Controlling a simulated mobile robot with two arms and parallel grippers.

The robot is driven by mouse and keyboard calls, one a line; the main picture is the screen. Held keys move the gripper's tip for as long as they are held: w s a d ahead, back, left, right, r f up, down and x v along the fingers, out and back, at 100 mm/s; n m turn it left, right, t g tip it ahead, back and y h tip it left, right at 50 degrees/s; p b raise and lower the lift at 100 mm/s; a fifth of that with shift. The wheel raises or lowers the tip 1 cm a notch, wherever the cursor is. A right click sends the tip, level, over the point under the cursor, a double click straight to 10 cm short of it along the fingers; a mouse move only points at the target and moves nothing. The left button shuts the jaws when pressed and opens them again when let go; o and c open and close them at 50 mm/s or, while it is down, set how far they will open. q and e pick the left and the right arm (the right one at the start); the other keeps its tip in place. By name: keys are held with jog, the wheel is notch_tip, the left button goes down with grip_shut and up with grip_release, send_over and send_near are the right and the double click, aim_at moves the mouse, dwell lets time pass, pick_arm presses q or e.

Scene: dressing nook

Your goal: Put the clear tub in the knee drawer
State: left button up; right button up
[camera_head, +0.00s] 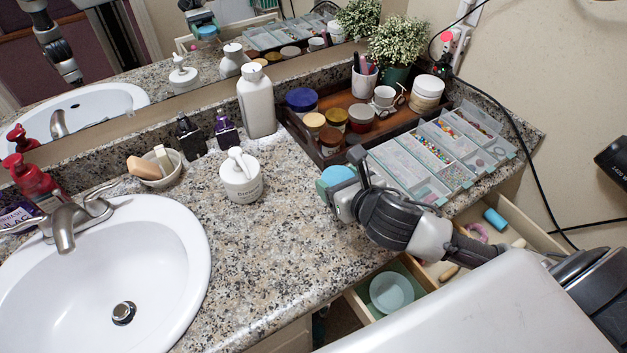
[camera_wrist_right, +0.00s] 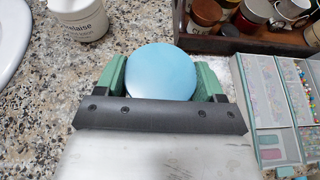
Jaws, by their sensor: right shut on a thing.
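My right gripper (camera_head: 338,178) is above the counter, left of the bead organiser. In the right wrist view its green fingers (camera_wrist_right: 165,80) are shut on a round thing with a flat light-blue top (camera_wrist_right: 163,73). The sides of this thing are mostly hidden, so I cannot tell whether they are clear. A pale, translucent round tub or bowl (camera_head: 391,292) sits in an open wooden drawer (camera_head: 358,306) below the counter's front edge. My arm and a large pale surface hide part of the drawer space. My left gripper does not show directly.
Another open drawer section (camera_head: 527,228) holds a cyan cylinder (camera_head: 495,219) and small items. The bead organiser (camera_head: 428,150) and wooden tray (camera_head: 330,155) with jars fill the counter's back right. A white jar (camera_head: 240,178) stands left of my gripper. The front counter is clear.

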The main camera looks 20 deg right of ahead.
send_over(307, 201)
notch_tip(307, 201, down, 5)
jog(key=shift+r+b, duration=0.2)
jog(key=shift+b, duration=0.15)
jog(key=shift+w+a+f, duration=0.1)
jog(key=shift+f, duration=0.2)
jog(key=shift+f+b, duration=0.45)
jog(key=shift+f, duration=1.35)
jog(key=shift+f, duration=0.15)
jog(key=o, duration=0.9)
